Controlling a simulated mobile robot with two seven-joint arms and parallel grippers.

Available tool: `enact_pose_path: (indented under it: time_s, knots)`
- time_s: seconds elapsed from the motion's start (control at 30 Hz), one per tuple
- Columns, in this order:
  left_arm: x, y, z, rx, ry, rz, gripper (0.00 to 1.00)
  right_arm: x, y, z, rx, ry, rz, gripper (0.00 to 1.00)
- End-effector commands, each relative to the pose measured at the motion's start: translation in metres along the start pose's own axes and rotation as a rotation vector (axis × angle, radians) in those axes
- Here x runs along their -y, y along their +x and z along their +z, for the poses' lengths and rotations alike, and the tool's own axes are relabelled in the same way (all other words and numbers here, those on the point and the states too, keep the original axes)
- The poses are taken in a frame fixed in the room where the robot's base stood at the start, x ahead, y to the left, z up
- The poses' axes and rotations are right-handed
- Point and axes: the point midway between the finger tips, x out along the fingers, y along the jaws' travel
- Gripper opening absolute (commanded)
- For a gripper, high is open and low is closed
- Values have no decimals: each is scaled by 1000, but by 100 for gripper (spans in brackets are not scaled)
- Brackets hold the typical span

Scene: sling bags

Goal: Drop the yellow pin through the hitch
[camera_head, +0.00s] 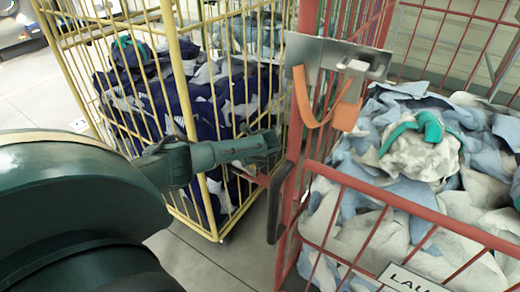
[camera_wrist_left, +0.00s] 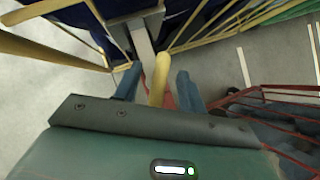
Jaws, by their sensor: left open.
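A yellow rounded rod (camera_wrist_left: 158,80), apparently the yellow pin, shows between the two fingers of my left gripper (camera_wrist_left: 157,86) in the left wrist view. The fingers are spread, with visible gaps on both sides of the rod. A grey metal bar and bracket (camera_wrist_left: 142,45), possibly part of the hitch, lies just beyond the rod; I cannot tell whether the rod passes through it. In the head view my left gripper (camera_head: 265,145) is between the yellow and red cages, and the pin cannot be made out there. My right gripper is not in view.
A yellow cage (camera_head: 185,100) with dark blue and white cloth stands left. A red cage (camera_head: 390,215) with pale cloth stands right, bearing a grey plate (camera_head: 312,52) with an orange strap (camera_head: 305,98) and a dark handle (camera_head: 277,203). Bare floor (camera_head: 195,262) shows below.

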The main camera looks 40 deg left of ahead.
Motion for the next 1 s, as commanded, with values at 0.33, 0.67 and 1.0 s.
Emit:
enact_pose_path:
  time_s: [0.33, 0.67, 1.0]
  knots:
    - [0, -78, 3, 0, 3, -4, 41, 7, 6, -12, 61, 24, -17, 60]
    - [0, -127, 1, 0, 0, -1, 41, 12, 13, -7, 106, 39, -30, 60]
    - [0, -132, 0, 0, 0, 0, 41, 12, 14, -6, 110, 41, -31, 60]
